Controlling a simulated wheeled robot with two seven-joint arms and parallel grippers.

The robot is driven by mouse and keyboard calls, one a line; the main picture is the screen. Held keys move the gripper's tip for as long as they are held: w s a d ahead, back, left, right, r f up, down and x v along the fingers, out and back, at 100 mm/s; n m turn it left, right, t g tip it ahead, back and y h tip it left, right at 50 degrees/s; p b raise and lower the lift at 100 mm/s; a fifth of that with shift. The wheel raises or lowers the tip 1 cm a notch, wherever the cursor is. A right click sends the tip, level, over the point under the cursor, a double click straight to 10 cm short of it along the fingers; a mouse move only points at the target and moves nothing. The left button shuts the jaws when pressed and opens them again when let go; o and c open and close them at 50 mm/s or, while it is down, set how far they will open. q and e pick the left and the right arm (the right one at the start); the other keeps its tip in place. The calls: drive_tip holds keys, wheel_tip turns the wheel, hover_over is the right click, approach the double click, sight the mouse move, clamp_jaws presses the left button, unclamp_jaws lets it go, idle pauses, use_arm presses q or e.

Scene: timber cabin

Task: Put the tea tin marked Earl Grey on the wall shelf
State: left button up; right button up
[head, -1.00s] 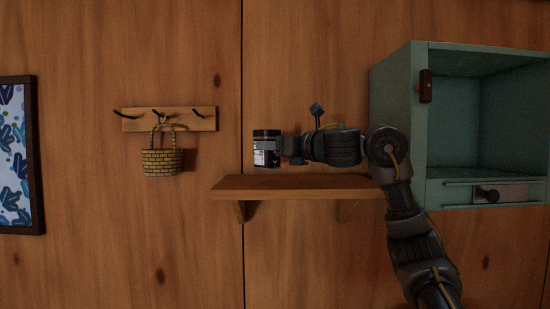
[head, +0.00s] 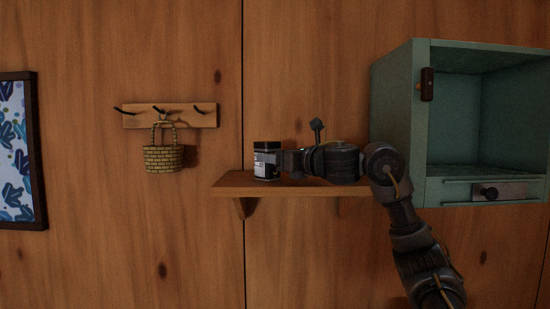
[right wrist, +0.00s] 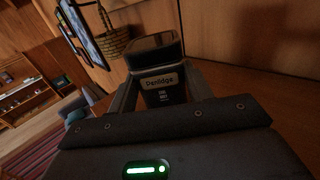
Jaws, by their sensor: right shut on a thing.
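A dark tin with a black lid and a pale-lettered label (head: 262,163) is between the fingers of my right gripper (head: 275,163), which is shut on it. The tin is upright at the left half of the wall shelf (head: 290,188), its base level with the shelf top; I cannot tell if it touches. In the right wrist view the tin (right wrist: 160,80) shows a name like "Penridge"; the smaller lines below are too small to read. My left gripper is not in view.
A green open cabinet (head: 395,110) hangs right of the shelf, close to my right arm. A hook rail (head: 180,117) with a small basket (head: 163,158) is on the wall to the left. The shelf's left end is bare.

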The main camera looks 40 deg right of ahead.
drive_tip(key=o, duration=1.1)
drive_tip(key=shift+d+f, duration=0.1)
drive_tip(key=shift+d, duration=0.05)
drive_tip(key=shift+r, duration=0.2)
drive_tip(key=shift+s+f, duration=0.1)
drive_tip(key=shift+s, duration=0.15)
drive_tip(key=s+b, duration=0.1)
drive_tip(key=s, duration=0.2)
drive_tip(key=s+d+b, duration=0.1)
drive_tip(key=s, duration=0.3)
drive_tip(key=s+b, duration=0.1)
drive_tip(key=s, duration=0.3)
drive_tip(key=shift+s+d, duration=0.25)
